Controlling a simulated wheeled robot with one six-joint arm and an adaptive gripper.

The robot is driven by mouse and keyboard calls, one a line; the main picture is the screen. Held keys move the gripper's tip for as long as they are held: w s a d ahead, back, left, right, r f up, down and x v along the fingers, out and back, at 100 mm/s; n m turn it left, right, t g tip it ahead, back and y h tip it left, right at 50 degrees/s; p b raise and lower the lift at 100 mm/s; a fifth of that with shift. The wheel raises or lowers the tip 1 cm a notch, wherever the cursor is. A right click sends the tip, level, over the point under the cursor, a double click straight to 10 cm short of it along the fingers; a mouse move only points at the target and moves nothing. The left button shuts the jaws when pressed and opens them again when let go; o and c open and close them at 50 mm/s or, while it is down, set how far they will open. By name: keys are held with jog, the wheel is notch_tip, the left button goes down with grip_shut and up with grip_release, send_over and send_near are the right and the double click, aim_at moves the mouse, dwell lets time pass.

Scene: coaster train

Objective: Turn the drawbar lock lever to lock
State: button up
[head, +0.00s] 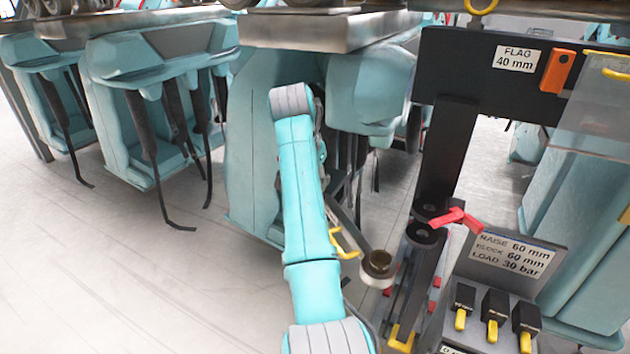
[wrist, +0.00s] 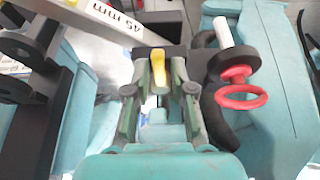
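A yellow lever (wrist: 157,72) stands on a dark block in the wrist view, and I take it to be the drawbar lock lever. My gripper (wrist: 160,92) points at it with its two grey-green fingers apart, one on each side of the lever as seen in the picture. I see no finger touching the lever, but cannot tell the depth between them. In the head view my teal arm reaches up the middle and hides my gripper. A yellow handle (head: 343,243) shows beside the arm there; I cannot tell whether it is the same lever.
A red ring (wrist: 240,96) on a white-and-black part is right of the fingers. A bar marked 45 mm (wrist: 112,20) crosses the upper left. In the head view, a panel with several yellow-tipped switches (head: 493,310) and a red lever (head: 455,217) stand right. Open floor (head: 80,270) lies left.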

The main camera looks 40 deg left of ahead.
jog(key=shift+o, duration=0.2)
jog(key=v, duration=0.7)
jog(key=shift+r, duration=0.2)
jog(key=shift+s, duration=0.1)
dwell(0.4)
